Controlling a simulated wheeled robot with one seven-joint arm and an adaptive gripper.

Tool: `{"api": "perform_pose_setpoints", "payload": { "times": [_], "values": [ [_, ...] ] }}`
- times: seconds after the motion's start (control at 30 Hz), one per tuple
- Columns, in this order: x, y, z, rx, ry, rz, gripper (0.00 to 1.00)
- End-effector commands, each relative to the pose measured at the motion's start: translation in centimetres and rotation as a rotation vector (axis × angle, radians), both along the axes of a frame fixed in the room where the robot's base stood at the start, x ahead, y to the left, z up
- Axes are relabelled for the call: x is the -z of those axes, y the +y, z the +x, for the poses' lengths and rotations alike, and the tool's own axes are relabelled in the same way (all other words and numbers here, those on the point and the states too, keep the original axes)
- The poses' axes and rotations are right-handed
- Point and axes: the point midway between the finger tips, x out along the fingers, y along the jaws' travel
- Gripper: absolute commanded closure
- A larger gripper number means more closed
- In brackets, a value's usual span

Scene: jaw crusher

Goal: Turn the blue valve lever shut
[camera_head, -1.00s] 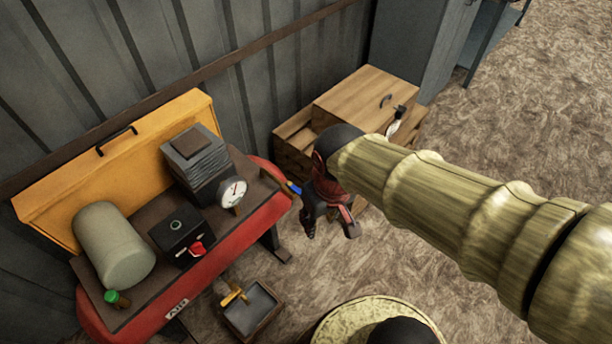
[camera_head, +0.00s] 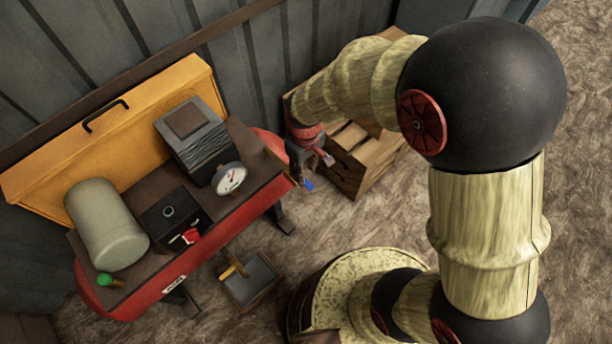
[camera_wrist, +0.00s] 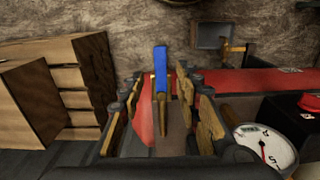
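The valve lever has a blue handle (camera_wrist: 161,68) on a brass-coloured stem, and it points away from me in the wrist view. Its blue end (camera_head: 308,184) also shows in the head view, just off the right end of the red air tank (camera_head: 262,205). My gripper (camera_wrist: 162,88) is open, its fingers spread on both sides of the lever. I see no clear contact between fingers and lever. In the head view my gripper (camera_head: 308,160) is over the tank's right end and hides the lever's base.
A round pressure gauge (camera_wrist: 264,146) is close on the right in the wrist view. Wooden drawers (camera_wrist: 62,90) stand at the left. A black box with a red switch (camera_head: 180,222) and a grey cylinder (camera_head: 105,222) sit on the tank's top. A small tray (camera_head: 250,280) lies on the ground.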

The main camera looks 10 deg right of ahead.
Motion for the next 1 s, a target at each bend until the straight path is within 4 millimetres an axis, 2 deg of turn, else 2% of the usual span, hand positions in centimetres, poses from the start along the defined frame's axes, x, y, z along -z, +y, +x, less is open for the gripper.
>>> {"api": "perform_pose_setpoints", "payload": {
  "times": [0.03, 0.1, 0.3, 0.67, 1.0],
  "values": [
    [1.1, 0.0, -0.1, 0.000, 0.002, 0.000, 0.67],
    [2.2, 0.0, -0.1, 0.000, 0.002, 0.000, 0.67],
    [4.0, 0.0, 0.0, 0.001, 0.000, 0.000, 0.67],
    [4.3, 0.0, 0.0, 0.001, -0.001, 0.001, 0.67],
    [4.3, 0.0, 0.0, 0.001, -0.001, 0.001, 0.87]
  ]
}}
